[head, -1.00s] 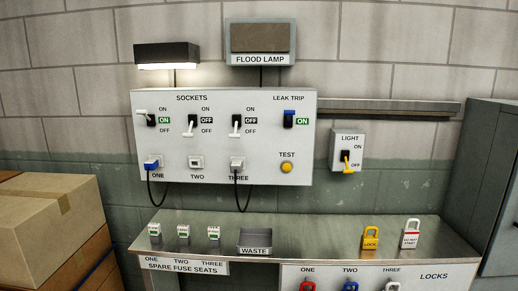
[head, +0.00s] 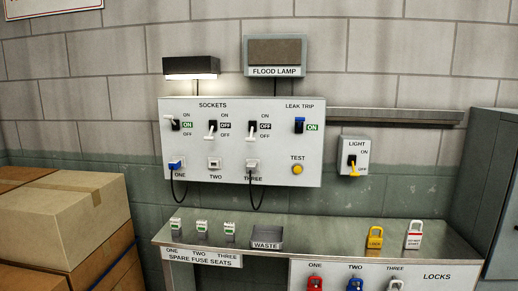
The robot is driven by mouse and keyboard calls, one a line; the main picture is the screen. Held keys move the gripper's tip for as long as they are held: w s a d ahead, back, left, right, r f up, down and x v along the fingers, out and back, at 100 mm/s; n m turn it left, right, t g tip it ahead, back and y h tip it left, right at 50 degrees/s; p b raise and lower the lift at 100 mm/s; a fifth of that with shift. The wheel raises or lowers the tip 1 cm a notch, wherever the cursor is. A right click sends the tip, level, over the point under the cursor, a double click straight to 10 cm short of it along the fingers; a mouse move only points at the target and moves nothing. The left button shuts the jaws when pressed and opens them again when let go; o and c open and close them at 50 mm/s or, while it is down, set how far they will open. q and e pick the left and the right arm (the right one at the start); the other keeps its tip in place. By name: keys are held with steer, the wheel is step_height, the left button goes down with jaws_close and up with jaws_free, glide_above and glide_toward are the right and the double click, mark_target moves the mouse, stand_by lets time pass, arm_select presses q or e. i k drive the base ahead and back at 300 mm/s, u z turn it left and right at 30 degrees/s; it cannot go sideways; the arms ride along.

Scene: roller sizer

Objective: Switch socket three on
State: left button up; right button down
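Socket three's switch (head: 264,129) is on the white sockets panel (head: 310,150) on the wall. Its white lever points down toward OFF, and the label beside it reads OFF (head: 264,125). Below it a white plug (head: 252,163) sits in outlet three, with a black cord hanging from it. Socket two's switch (head: 212,129) also points down, with an OFF label. Socket one's lever (head: 168,119) points up, with a green ON label (head: 188,125). The leak trip lever (head: 299,121) is blue and up, beside a green ON label. Neither gripper is in view.
A steel bench (head: 335,236) stands below the panel with spare fuses, a waste tray (head: 267,240) and padlocks. Boxes (head: 62,222) stand at left and a grey cabinet (head: 490,190) at right. The light switch (head: 352,163) points down. The left lamp (head: 191,68) glows; the flood lamp (head: 275,52) is dark.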

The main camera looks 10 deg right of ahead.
mark_target(250, 139)
steer(key=u, duration=0.1)
steer(key=i, duration=0.95)
steer(key=z, duration=0.05)
